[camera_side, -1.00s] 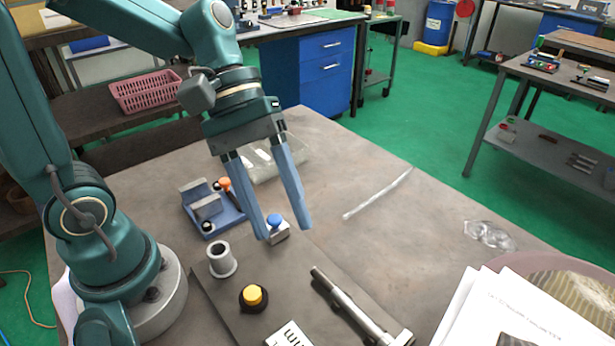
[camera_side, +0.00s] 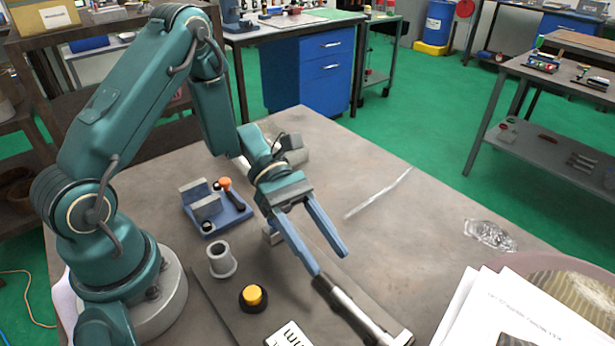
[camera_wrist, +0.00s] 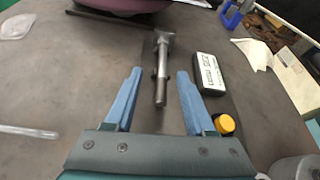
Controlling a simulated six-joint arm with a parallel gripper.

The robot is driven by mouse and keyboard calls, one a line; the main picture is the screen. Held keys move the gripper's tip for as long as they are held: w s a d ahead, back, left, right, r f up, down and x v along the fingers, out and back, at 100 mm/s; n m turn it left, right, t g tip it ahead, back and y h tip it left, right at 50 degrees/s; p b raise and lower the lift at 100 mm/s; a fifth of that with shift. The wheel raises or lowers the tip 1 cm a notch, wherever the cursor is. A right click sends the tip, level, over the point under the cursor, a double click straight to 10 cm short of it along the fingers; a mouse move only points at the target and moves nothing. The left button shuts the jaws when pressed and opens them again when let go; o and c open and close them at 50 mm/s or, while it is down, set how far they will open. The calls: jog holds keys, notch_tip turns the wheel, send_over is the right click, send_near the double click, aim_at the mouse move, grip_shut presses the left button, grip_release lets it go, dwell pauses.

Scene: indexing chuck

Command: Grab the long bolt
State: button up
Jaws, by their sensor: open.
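The long bolt (camera_side: 352,308) is a metal rod with a dark near end and a wider head at the lower right. It lies on the dark plate at the front of the table. In the wrist view the bolt (camera_wrist: 161,72) shows between my two blue fingers, its shank end toward my palm and its head beyond the fingertips. My gripper (camera_side: 331,263) is open and empty, tilted down toward the bolt's dark end. One fingertip overlaps that end in the side view. I cannot tell whether they touch. My gripper (camera_wrist: 159,72) also shows in the wrist view.
A labelled box (camera_wrist: 209,74) and a yellow button (camera_side: 253,296) sit close to the bolt. A grey hollow cylinder (camera_side: 222,261) and a blue fixture (camera_side: 233,212) with an orange-ended lever stand left. Papers (camera_side: 490,312) lie at the right front. The table right of my gripper is mostly clear.

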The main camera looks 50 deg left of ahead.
aim_at(360, 312)
jog(key=x, duration=0.8)
jog(key=shift+s, duration=0.35)
jog(key=shift+d+f, duration=0.2)
jog(key=shift+d, duration=0.35)
grip_shut()
dwell(0.7)
